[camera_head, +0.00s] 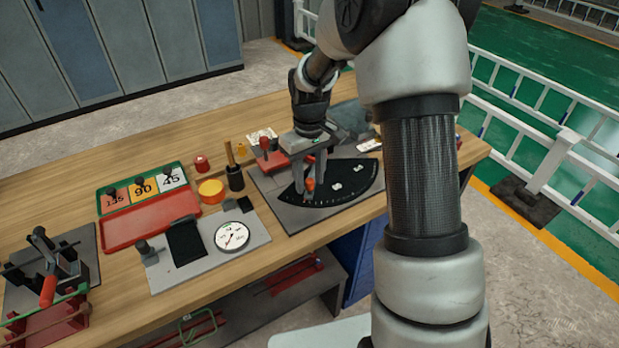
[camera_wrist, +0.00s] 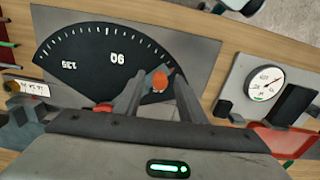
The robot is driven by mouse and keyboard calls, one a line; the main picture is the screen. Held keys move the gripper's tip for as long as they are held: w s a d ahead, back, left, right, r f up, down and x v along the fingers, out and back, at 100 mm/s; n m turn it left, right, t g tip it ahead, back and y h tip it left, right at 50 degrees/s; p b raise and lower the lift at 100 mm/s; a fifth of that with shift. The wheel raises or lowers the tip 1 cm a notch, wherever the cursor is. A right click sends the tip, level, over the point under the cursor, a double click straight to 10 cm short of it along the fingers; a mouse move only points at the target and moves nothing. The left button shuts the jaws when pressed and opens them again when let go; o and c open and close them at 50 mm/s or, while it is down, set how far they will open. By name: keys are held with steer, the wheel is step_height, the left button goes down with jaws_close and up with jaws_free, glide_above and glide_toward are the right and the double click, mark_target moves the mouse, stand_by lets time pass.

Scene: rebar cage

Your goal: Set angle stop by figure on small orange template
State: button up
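The angle stop is a dark fan-shaped dial (camera_head: 345,190) on a grey plate at the bench's right; it also shows in the wrist view (camera_wrist: 75,55). Its orange knob (camera_wrist: 160,79) is right of the figure 90 there, with 135 farther left. My gripper (camera_head: 309,181) points down over the dial, fingers apart on both sides of the knob, with visible gaps in the wrist view (camera_wrist: 161,88). The orange template (camera_head: 142,188) reads 90. It lies in the green tray between a reddish template (camera_head: 114,198) reading 135 and a white one (camera_head: 172,178) reading 45.
A red tray (camera_head: 150,222) lies in front of the templates. A grey plate with a round gauge (camera_head: 232,237) stands left of the dial. A dark cup (camera_head: 236,180) with a wooden handle and a yellow disc (camera_head: 210,190) are close by. A clamp fixture (camera_head: 48,265) is far left.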

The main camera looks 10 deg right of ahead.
jaws_close()
stand_by(0.3)
steer(key=shift+s+d+n, duration=0.25)
steer(key=shift+d+n, duration=0.35)
steer(key=shift+d, duration=0.15)
steer(key=d+n+p, duration=0.1)
steer(key=d+n, duration=0.1)
steer(key=d, duration=0.1)
steer(key=d+n+p, duration=0.1)
steer(key=d+n, duration=0.2)
steer(key=d+n+p, duration=0.2)
steer(key=d, duration=0.2)
steer(key=shift+w+r+n, duration=0.15)
steer(key=shift+w+n, duration=0.15)
steer(key=shift+w, duration=0.1)
steer(key=w+d+n+p, duration=0.3)
steer(key=w+d+n, duration=0.3)
steer(key=d+n, duration=0.1)
steer(key=shift+w, duration=0.3)
steer(key=shift+w+d+n, duration=0.2)
steer(key=shift+w+n, duration=0.3)
steer(key=shift+n, duration=0.05)
steer(key=shift+w+d+n, duration=0.2)
steer(key=shift+w+n, duration=0.3)
steer(key=shift+n, duration=0.05)
